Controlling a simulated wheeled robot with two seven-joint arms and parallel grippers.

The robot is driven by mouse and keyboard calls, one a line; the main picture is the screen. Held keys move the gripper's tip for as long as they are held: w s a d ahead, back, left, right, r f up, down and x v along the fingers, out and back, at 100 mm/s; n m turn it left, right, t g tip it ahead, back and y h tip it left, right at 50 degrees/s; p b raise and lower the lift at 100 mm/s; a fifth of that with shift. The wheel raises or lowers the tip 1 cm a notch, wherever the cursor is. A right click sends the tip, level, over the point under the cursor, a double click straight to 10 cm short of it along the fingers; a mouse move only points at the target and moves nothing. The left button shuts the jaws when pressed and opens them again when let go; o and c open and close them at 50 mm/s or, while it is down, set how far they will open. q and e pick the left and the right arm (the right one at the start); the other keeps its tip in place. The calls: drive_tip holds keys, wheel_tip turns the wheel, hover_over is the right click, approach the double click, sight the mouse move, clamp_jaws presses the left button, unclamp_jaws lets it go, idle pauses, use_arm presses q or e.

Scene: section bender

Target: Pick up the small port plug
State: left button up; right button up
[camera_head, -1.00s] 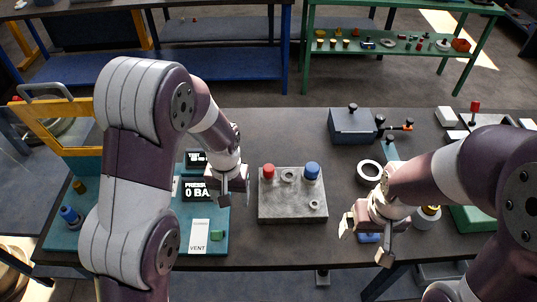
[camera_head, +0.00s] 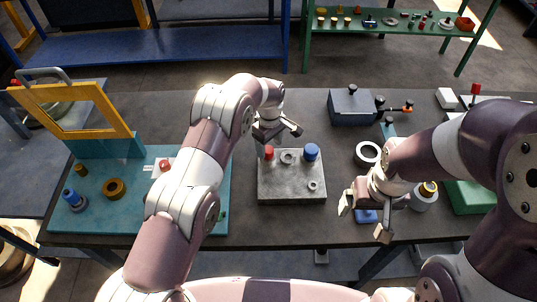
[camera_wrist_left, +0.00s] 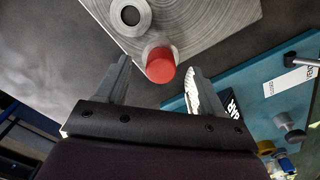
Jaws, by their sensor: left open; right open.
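A red plug (camera_head: 269,153), smaller than the blue plug (camera_head: 311,152), stands upright on the grey metal block (camera_head: 290,187), at its far left corner. My left gripper (camera_head: 279,138) is open just behind and above the red plug. In the left wrist view the red plug (camera_wrist_left: 161,66) shows between the two open fingers (camera_wrist_left: 160,82), with no visible contact on either side.
A teal panel (camera_head: 130,205) with a raised yellow frame (camera_head: 75,110) is at left. A dark vise-like box (camera_head: 352,108), a white ring (camera_head: 367,154) and a jar (camera_head: 424,197) stand right of the block.

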use_arm(q)
wheel_tip(320, 180, down, 2)
drive_tip(key=shift+s+a+f+p, duration=0.1)
drive_tip(key=shift+s+p, duration=0.05)
drive_tip(key=shift+p, duration=0.3)
drive_tip(key=shift+f, duration=0.35)
use_arm(e)
wheel_tip(320, 180, up, 2)
drive_tip(key=shift+r, duration=0.1)
use_arm(q)
drive_tip(key=c, duration=1.1)
use_arm(e)
drive_tip(key=shift+s+a, duration=0.1)
